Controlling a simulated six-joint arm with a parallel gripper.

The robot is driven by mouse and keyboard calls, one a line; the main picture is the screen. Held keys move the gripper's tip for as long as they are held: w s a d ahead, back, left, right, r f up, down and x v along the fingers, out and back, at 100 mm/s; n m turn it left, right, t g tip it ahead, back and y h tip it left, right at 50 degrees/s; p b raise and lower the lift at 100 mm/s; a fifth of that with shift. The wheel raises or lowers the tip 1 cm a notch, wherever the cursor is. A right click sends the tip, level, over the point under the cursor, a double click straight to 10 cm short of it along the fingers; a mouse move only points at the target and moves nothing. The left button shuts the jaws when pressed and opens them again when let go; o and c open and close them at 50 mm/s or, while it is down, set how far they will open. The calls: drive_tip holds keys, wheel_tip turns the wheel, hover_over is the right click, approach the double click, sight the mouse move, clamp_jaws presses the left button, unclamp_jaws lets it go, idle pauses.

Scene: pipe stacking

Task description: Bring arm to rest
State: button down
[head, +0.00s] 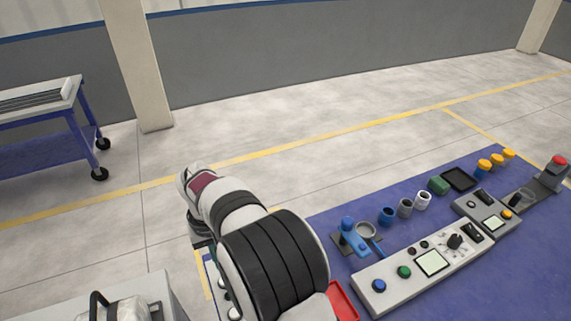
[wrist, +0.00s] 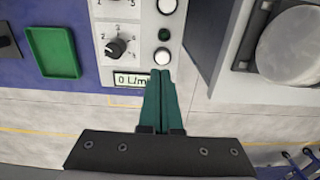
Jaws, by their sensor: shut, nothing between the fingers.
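My gripper (wrist: 160,76) shows in the wrist view with its two green fingers pressed together and nothing between them. Its tips appear over the lower edge of a light control panel (wrist: 120,58) with a black knob and a small display; I cannot tell the height above it. In the head view my arm stands at the lower middle, by the left end of the blue table (head: 480,275).
Blue, grey and white pipe pieces (head: 405,207) stand behind a control console (head: 432,262). A blue fixture (head: 352,238) stands near my arm. A green tray (wrist: 53,52) lies left of the panel in the wrist view. A trolley (head: 40,125) stands far left; open floor lies behind.

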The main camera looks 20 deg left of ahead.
drive_tip(key=d+r+m, duration=0.3)
drive_tip(key=d+r, duration=0.2)
drive_tip(key=d, duration=0.5)
drive_tip(key=d+r+m, duration=0.3)
drive_tip(key=d+r, duration=0.3)
drive_tip(key=d, duration=0.4)
drive_tip(key=s+d+m+y, duration=0.1)
drive_tip(key=s+d+m, duration=0.7)
drive_tip(key=s+d, duration=0.6)
drive_tip(key=s, duration=0.2)
drive_tip(key=shift+s+d+f+y, duration=0.15)
drive_tip(key=shift+s+f+y, duration=0.05)
drive_tip(key=shift+s+y, duration=0.2)
